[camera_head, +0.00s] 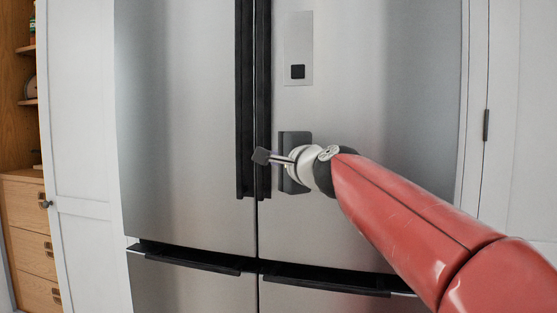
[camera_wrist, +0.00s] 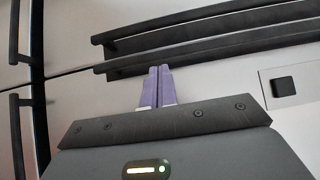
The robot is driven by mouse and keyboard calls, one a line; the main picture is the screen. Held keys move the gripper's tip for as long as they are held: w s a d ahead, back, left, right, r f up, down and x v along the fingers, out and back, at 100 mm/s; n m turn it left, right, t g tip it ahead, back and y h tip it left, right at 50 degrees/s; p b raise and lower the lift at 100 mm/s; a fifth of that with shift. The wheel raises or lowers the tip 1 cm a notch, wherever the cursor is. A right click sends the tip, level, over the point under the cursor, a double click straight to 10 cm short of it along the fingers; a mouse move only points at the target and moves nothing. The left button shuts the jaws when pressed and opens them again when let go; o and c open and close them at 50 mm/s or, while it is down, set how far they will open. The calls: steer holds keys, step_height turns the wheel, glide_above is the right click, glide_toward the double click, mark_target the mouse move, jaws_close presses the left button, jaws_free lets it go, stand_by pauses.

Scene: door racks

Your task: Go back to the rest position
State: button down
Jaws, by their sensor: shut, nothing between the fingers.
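My gripper (camera_head: 262,156) is at the end of my red arm, in front of the steel fridge (camera_head: 185,120) near the lower ends of its two upright black door handles (camera_head: 244,100). In the wrist view, the two purple fingers of my gripper (camera_wrist: 158,70) are together with nothing between them. Their tips overlap one handle (camera_wrist: 220,40) in that picture; I cannot tell whether they touch it. The upper fridge doors look shut.
Lower drawers with black handles (camera_head: 330,282) lie below the doors. A dispenser panel (camera_head: 298,50) is on the right door. A white cabinet door (camera_head: 85,120) and wooden shelves with drawers (camera_head: 25,200) stand at left. A white panel (camera_head: 525,120) is at right.

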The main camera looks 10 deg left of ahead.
steer(key=s, duration=0.8)
steer(key=s+d+f+n+g+h, duration=0.3)
steer(key=s+d+f, duration=0.4)
steer(key=f, duration=0.5)
steer(key=s+d+f+n+g+h, duration=0.3)
steer(key=s+d+f, duration=0.5)
steer(key=d+f, duration=0.3)
steer(key=s+d+f+n+g+h, duration=0.2)
steer(key=s+d+f+n+h, duration=0.2)
steer(key=f, duration=1.1)
steer(key=s+d, duration=0.3)
steer(key=d, duration=0.2)
steer(key=shift+s+d+g+h, duration=0.2)
steer(key=shift+s+g+h, duration=0.2)
steer(key=shift+f, duration=0.1)
